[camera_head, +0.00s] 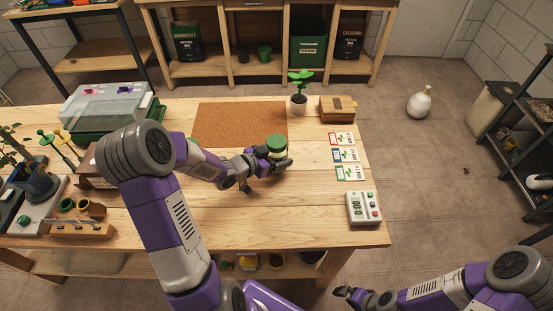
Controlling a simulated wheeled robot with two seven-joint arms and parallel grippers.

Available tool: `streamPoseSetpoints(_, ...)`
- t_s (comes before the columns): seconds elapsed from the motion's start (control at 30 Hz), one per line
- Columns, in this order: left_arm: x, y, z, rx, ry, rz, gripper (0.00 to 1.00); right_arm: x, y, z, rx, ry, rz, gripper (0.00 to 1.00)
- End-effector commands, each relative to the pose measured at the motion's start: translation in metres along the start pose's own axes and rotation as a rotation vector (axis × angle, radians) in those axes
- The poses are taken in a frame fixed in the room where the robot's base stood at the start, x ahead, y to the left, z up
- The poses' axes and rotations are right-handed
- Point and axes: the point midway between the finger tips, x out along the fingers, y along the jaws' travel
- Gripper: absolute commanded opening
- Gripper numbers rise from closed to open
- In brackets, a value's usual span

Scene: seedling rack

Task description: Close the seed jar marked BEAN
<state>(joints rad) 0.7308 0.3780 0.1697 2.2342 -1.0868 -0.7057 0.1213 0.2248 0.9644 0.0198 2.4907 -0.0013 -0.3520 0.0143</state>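A round green lid (277,141) shows just past the front right corner of the cork mat, with a paler green part below it that looks like a jar. No BEAN marking is legible. My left gripper (272,158) is right at this green thing, its dark fingers close against its left and lower sides. The fingers hide the lower part, so I cannot tell whether they grip it or whether the lid is seated. My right gripper (347,293) is low in front of the table, away from the jar; its finger opening is unclear.
A cork mat (240,122) lies behind my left arm. A potted seedling (299,103) and a wooden box (338,109) stand at the back right. Several seed cards (343,154) and a timer (363,208) lie along the right side. The front middle of the table is clear.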

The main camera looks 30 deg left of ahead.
Motion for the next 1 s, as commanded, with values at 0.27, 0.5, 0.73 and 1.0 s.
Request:
streamPoseSetpoints(0.27, 0.0, 0.0, -0.001, 0.001, 0.003, 0.0, 0.35, 0.0, 0.0, 0.0, 0.0, 0.0, 0.0, 1.0)
streamPoseSetpoints(0.5, -0.002, 0.0, -0.005, 0.002, 0.003, 0.0, 0.35, -0.002, -0.001, 0.0, 0.0, 0.0, 0.0, 1.0)
streamPoseSetpoints(0.73, -0.017, 0.0, -0.044, 0.005, 0.005, -0.001, 0.35, -0.022, -0.008, 0.001, 0.0, 0.0, 0.0, 1.0)
streamPoseSetpoints(1.0, -0.035, 0.0, -0.086, 0.003, 0.003, -0.001, 0.35, -0.042, -0.016, 0.002, 0.0, 0.0, 0.0, 1.0)
